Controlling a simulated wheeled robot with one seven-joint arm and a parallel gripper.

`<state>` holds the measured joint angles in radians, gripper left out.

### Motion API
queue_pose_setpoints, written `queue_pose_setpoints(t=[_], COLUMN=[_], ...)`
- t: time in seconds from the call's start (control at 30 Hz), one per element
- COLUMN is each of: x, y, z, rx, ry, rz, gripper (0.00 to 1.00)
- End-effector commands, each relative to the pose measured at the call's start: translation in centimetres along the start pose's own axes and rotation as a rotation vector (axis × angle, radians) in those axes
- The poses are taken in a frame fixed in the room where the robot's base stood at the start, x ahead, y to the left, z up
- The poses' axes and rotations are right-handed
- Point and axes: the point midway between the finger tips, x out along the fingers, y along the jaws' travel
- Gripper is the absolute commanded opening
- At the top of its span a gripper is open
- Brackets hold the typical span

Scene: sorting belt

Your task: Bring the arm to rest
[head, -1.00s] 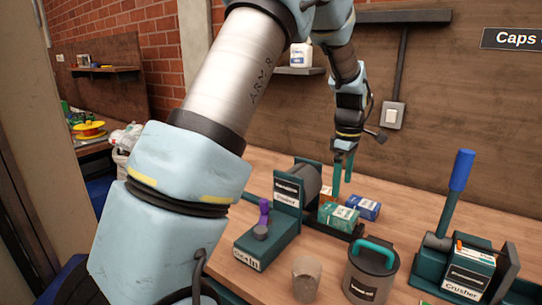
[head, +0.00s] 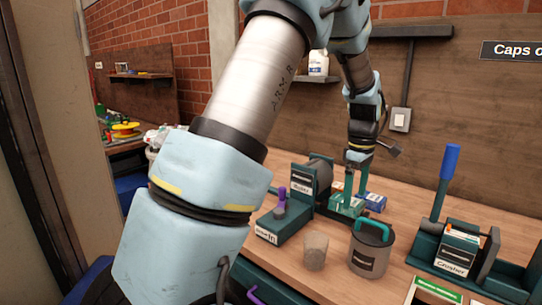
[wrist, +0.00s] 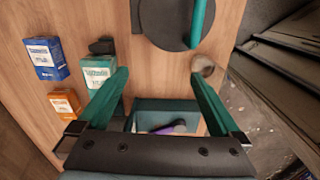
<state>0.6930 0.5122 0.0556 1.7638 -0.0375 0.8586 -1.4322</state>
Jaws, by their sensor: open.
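My gripper (head: 354,192) hangs at the end of my arm over the back of the workbench (head: 318,272), fingers pointing down. In the wrist view its two teal fingers (wrist: 160,78) are spread wide with nothing between them. In the head view the fingertips overlap a teal-and-white carton (head: 344,208); in the wrist view this carton (wrist: 97,72) shows beside the left finger, and I cannot tell whether they touch. A blue carton (head: 374,202) lies to its right in the head view.
A labelled teal device with a purple lever (head: 282,196) stands left of the cartons. A cup (head: 315,250), a grey canister with teal handle (head: 370,250) and the crusher with its upright blue lever (head: 450,165) stand nearer. An orange carton (wrist: 65,103) shows in the wrist view.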

Motion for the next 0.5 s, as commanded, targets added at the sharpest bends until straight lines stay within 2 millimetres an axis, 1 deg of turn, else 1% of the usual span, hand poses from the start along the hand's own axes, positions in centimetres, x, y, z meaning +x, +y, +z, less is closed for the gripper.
queue_pose_setpoints(t=[0.13, 0.27, 0.37, 0.47, 0.5], x=[-0.2, -0.4, -0.5, -0.6, -0.7], y=[-1.3, -3.2, -5.3, -7.9, -9.2], z=[-1.5, -3.4, -5.2, -7.1, -7.9], rx=[0.047, 0.111, 0.179, 0.262, 0.3], ry=[0.0, 0.002, 0.006, 0.013, 0.018], rz=[0.009, 0.019, 0.028, 0.038, 0.043], gripper=[1.0, 1.0, 1.0, 1.0, 1.0])
